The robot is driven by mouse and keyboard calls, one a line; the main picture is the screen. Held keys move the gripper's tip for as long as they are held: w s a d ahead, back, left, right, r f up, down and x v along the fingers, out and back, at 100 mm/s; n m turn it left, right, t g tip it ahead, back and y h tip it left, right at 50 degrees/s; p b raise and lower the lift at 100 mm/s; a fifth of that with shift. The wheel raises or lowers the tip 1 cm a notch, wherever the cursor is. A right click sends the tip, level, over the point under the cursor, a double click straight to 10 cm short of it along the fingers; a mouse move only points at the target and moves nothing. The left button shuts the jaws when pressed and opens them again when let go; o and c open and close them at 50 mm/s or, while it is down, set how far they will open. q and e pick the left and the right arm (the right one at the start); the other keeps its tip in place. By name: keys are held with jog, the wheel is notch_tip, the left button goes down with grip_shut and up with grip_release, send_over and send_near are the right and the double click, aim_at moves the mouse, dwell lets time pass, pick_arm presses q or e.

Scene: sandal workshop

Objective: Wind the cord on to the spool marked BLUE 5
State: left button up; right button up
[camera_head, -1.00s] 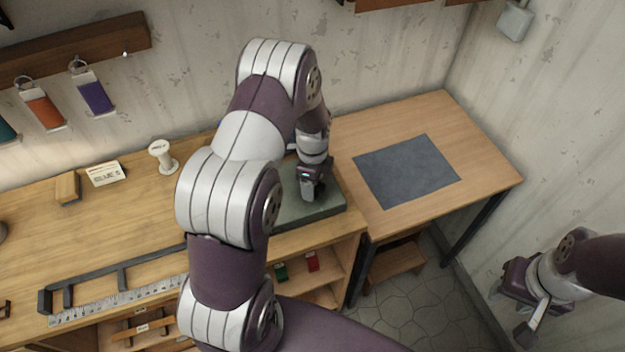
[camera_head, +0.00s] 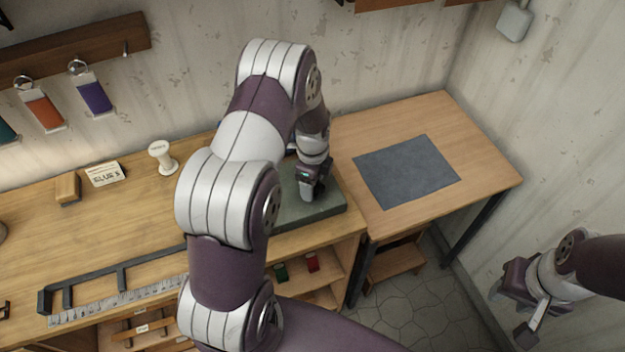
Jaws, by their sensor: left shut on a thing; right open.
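A white spool (camera_head: 163,158) stands upright at the back of the wooden bench; the small mark on its top is too blurred to read. A card (camera_head: 105,174) reading BLUE 5 stands to its left. My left gripper (camera_head: 307,194) points down, low over the dark green slab (camera_head: 325,212) at the bench's right end. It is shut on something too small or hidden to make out. No cord can be made out; my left arm covers part of the bench. My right gripper (camera_head: 511,312) is open and empty at the lower right, away from the bench, over the floor.
A wood block (camera_head: 67,188) sits left of the card. A dark rack (camera_head: 115,270) and a steel ruler (camera_head: 120,300) lie along the front edge. A side table (camera_head: 400,112) with a grey mat (camera_head: 407,172) is otherwise clear. Coloured tags hang on the wall.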

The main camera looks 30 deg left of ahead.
pick_arm(q)
jog(key=o, duration=1.1)
jog(key=shift+s, duration=0.1)
jog(key=shift+c, duration=0.2)
jog(key=shift+r, duration=0.3)
notch_tip(320, 180, up, 12)
jog(key=b, duration=0.3)
